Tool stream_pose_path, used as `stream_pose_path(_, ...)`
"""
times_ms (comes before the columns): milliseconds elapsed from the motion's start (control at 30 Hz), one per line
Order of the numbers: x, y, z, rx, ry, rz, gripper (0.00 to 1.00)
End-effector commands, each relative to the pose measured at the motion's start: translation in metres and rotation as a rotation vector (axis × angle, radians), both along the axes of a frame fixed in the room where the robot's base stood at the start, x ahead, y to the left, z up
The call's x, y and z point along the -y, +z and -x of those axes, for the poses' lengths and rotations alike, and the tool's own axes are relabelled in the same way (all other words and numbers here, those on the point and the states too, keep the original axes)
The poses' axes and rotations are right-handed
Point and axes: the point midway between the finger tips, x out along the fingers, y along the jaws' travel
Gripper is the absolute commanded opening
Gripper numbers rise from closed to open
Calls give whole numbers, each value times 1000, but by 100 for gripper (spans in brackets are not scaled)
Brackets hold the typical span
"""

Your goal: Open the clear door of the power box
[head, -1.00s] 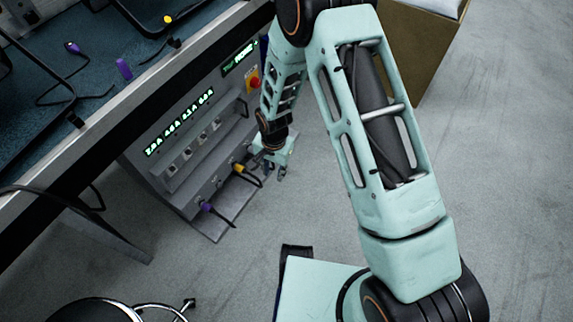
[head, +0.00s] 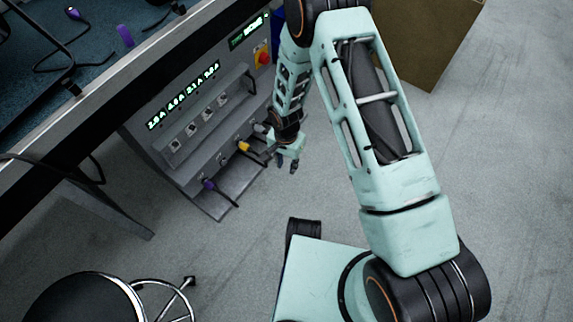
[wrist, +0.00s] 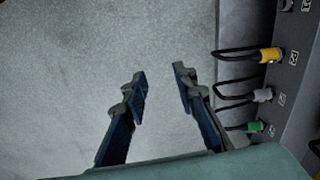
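The grey power box (head: 222,179) stands under the table edge in the head view, with lit green number displays and a row of switches. A framed cover over the switch row (head: 206,120) looks like the clear door and seems shut; its clear pane is hard to make out. My gripper (head: 289,166) hangs in front of the box's lower right, apart from the cover. In the wrist view my gripper (wrist: 160,76) is open and empty, its two fingers apart over bare floor. The box's plug face (wrist: 294,93) is to their right.
A yellow plug (wrist: 268,55), a grey plug (wrist: 262,95) and a green plug (wrist: 254,127) stick out with cables beside my gripper. A purple plug (head: 209,184) is lower left. A red knob (head: 263,57) is upper right.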

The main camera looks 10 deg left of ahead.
Motion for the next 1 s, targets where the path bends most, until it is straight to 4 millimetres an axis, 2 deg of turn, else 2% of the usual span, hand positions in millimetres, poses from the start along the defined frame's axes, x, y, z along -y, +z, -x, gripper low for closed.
stream_pose_path(233, 0, -1, 0, 0, 0, 0, 26)
stream_pose_path(500, 0, 0, 0, 0, 0, 0, 0)
stream_pose_path(900, 0, 0, 0, 0, 0, 0, 0)
stream_pose_path(1000, 0, 0, 0, 0, 0, 0, 10)
